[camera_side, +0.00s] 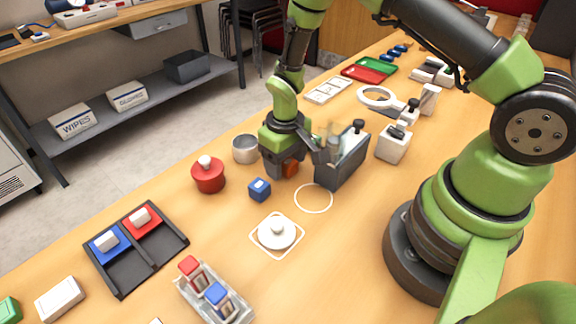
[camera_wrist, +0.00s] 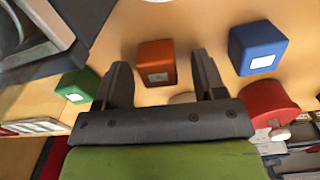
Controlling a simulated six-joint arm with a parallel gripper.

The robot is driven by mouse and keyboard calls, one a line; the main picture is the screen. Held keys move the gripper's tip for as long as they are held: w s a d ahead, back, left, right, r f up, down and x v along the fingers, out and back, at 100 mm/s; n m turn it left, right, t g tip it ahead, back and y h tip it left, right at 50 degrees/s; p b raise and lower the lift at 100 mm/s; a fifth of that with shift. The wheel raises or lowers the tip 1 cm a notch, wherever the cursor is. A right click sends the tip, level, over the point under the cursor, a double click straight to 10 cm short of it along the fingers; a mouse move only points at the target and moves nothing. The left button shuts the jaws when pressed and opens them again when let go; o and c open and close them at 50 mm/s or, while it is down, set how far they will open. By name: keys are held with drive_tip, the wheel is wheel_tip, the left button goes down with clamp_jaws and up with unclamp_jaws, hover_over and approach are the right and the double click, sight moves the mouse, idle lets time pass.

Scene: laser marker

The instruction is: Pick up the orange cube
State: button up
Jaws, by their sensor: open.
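The orange cube (camera_side: 291,169) is on the wooden table, partly hidden by my gripper (camera_side: 282,165) in the side view. In the wrist view the orange cube (camera_wrist: 156,60), with a white label, shows in the gap between the two fingers of my gripper (camera_wrist: 161,70). The fingers are apart and nothing is clamped between them. I cannot tell how far the fingertips reach down the cube's sides.
A blue cube (camera_side: 259,189) and a red lidded pot (camera_side: 208,175) stand to the left. A metal cup (camera_side: 245,148) is behind. A dark grey machine (camera_side: 343,165) stands close on the right. A green cube (camera_wrist: 77,85) shows in the wrist view.

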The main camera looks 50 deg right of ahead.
drive_tip(key=c, duration=1)
drive_tip(key=shift+r, duration=0.1)
